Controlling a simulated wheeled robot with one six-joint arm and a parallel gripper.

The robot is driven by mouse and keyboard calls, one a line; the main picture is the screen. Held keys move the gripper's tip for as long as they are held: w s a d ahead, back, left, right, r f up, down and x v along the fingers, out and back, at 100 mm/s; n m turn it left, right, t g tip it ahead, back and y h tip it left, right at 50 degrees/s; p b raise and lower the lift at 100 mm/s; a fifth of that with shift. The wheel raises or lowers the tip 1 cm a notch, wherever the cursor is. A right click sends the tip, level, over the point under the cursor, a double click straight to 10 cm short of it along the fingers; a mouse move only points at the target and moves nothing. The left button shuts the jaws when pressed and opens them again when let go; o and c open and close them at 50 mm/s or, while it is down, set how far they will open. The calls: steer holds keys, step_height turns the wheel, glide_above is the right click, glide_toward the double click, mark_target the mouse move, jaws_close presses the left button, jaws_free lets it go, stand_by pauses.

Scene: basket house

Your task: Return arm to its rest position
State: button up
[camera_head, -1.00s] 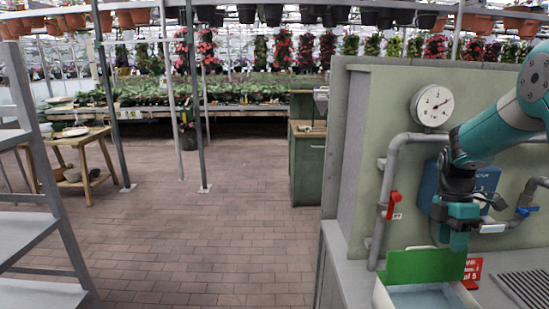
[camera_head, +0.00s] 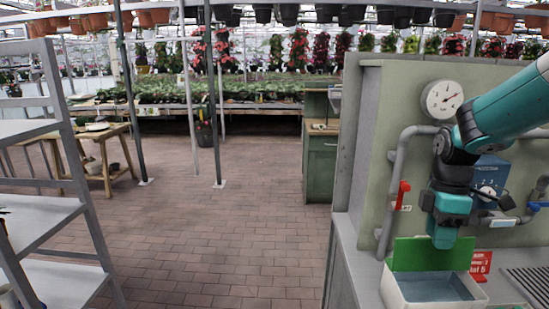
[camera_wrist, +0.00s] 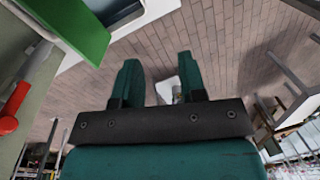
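My gripper (camera_head: 443,240) hangs from the teal arm at the right of the head view, pointing down above a white box with a green back. In the wrist view its two teal fingers (camera_wrist: 160,82) stand apart with nothing held between them. Brick floor and a small white object far behind show through the gap. The arm is bent at the wrist and is not folded in.
The white box (camera_head: 397,292) with its green panel (camera_head: 417,254) is just below my gripper. A wall panel with a gauge (camera_head: 441,99), pipes and a red-handled valve (camera_head: 402,195) is close behind the arm. A grey shelf rack (camera_head: 85,190) stands at left. The brick floor between is clear.

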steer(key=s+a+r+m+t+y+b, duration=0.1)
steer(key=s+a+m, duration=0.5)
steer(key=s+a, duration=1.5)
steer(key=a+r+y+b, duration=0.1)
steer(key=y+b, duration=0.1)
steer(key=shift+s+r+m+t+y+b, duration=0.15)
steer(key=shift+r+m+t+y+b, duration=0.15)
steer(key=shift+r+m+b, duration=0.1)
steer(key=shift+a, duration=0.15)
